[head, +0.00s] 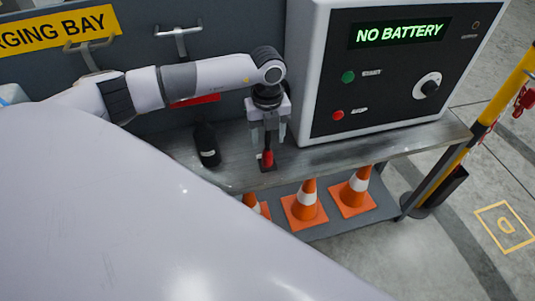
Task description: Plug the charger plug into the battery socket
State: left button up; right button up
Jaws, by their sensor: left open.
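My left gripper (267,140) points down over the metal bench, fingers open. A small red piece with a dark base (267,160) stands between and just below the fingertips; it looks like the charger plug, but it is too small to be sure. I cannot tell whether the fingers touch it. The charger cabinet (312,75) stands to the right of the gripper, and its green display (400,32) reads NO BATTERY. I cannot make out a battery socket. My right gripper is not in view.
A black bottle-like object (207,146) stands on the bench (345,158) left of the gripper. Several orange cones (304,206) sit on the shelf below. A yellow post (500,90) stands at the right. The bench front beside the cabinet is clear.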

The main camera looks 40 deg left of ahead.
aim_at(267, 149)
pick_arm(q)
notch_tip(267, 149, down, 7)
jog(key=b, duration=0.5)
jog(key=shift+f, duration=0.5)
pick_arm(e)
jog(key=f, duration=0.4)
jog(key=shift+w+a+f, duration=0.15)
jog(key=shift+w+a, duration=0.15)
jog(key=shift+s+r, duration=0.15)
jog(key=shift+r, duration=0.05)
pick_arm(q)
jog(key=shift+c, duration=0.3)
grip_shut()
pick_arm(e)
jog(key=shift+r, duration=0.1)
pick_arm(q)
jog(key=shift+r, duration=0.15)
jog(key=shift+r+p, duration=2.8)
jog(key=shift+r, duration=0.1)
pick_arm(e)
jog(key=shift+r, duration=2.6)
